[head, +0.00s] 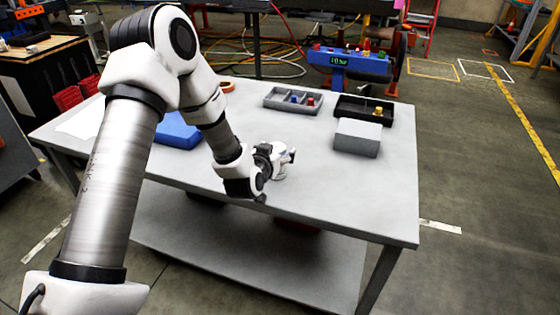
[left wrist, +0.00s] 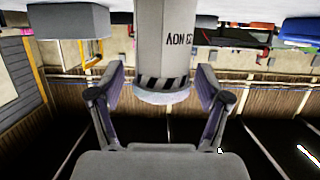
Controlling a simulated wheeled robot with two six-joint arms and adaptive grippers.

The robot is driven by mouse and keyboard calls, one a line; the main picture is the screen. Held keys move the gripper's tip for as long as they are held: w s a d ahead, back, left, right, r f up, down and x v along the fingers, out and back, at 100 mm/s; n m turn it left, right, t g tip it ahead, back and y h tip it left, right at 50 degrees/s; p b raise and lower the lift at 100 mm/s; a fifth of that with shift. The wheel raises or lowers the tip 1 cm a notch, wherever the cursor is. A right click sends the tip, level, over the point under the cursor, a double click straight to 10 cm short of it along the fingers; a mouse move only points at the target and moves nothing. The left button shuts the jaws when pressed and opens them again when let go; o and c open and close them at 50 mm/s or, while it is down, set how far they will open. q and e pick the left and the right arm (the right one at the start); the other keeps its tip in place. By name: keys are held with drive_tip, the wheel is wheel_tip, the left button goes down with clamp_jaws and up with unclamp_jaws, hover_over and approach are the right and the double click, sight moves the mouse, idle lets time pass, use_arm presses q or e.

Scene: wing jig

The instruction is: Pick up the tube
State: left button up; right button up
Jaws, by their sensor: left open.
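The tube (head: 281,175) is a small white cylinder standing on the grey table, partly hidden behind my left gripper in the head view. In the left wrist view the tube (left wrist: 165,35) is large, with dark lettering and a black-and-white striped band near one end. My left gripper (head: 277,158) is low over the table's front part, beside the tube. In the left wrist view its two fingers (left wrist: 161,77) are apart, one on each side of the tube, with gaps visible on both sides. My right gripper is not in view.
The table (head: 330,195) also holds a grey box (head: 358,138), a black tray (head: 385,121), a grey divided tray (head: 280,103) with small coloured parts, a blue block (head: 178,132) and an orange ring (head: 227,86). The table's front right is clear; its front edge is close to my gripper.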

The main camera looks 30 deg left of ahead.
use_arm(q)
drive_tip(key=shift+w+a+f, duration=0.1)
drive_tip(key=shift+w, duration=0.1)
drive_tip(key=shift+s, duration=0.1)
drive_tip(key=c, duration=1.3)
drive_tip(key=shift+c, duration=0.2)
